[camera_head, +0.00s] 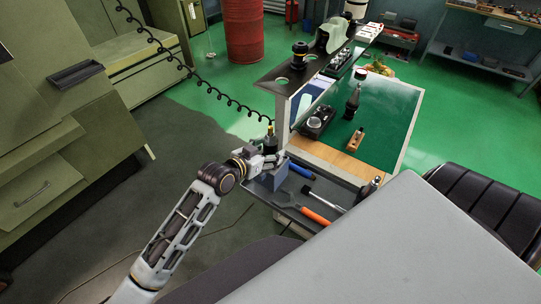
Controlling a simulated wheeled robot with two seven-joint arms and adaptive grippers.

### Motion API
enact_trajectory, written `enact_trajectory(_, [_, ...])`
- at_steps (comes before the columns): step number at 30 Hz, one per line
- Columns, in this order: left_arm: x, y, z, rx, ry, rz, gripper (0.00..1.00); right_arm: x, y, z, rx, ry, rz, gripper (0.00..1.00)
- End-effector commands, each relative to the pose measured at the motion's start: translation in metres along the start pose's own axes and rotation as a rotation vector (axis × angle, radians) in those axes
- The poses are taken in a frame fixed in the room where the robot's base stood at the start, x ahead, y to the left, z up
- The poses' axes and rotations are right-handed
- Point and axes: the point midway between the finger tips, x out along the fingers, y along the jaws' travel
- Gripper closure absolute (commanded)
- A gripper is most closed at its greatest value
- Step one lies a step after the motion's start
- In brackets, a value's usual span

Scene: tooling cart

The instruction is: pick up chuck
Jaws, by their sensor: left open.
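The gripper is open. A dark upright piece with a yellowish tip (270,139), possibly a chuck, stands right at the fingers; I cannot tell whether they touch it. Another dark round chuck-like holder (299,51) stands on the cart's raised shelf (270,79), well beyond the gripper. A dark bottle-shaped piece (352,103) stands on the green cart top (385,118). My right gripper is not in view.
The lower tray holds an orange-handled tool (314,216) and a blue-handled tool (302,171). A black box (318,120) and a wooden-bodied tool (355,140) lie on the cart top. A coiled black cable (188,73) hangs left of the cart. A black seat (490,205) is at right.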

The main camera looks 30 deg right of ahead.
Motion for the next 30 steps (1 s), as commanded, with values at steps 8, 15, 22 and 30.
enact_trajectory(8, [0.0025,-0.0001,0.0,0.0,0.0,0.0,0.31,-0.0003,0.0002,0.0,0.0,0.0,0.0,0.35])
enact_trajectory(15, [0.0023,-0.0002,0.0,0.0,0.0,0.0,0.31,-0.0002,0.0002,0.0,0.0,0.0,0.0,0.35])
enact_trajectory(22, [0.0023,-0.0002,0.0,0.0,0.0,0.0,0.55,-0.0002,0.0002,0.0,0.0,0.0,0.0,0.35])
enact_trajectory(30, [0.0023,-0.0002,0.0,0.0,0.0,0.0,0.9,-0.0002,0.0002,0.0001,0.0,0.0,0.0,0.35])
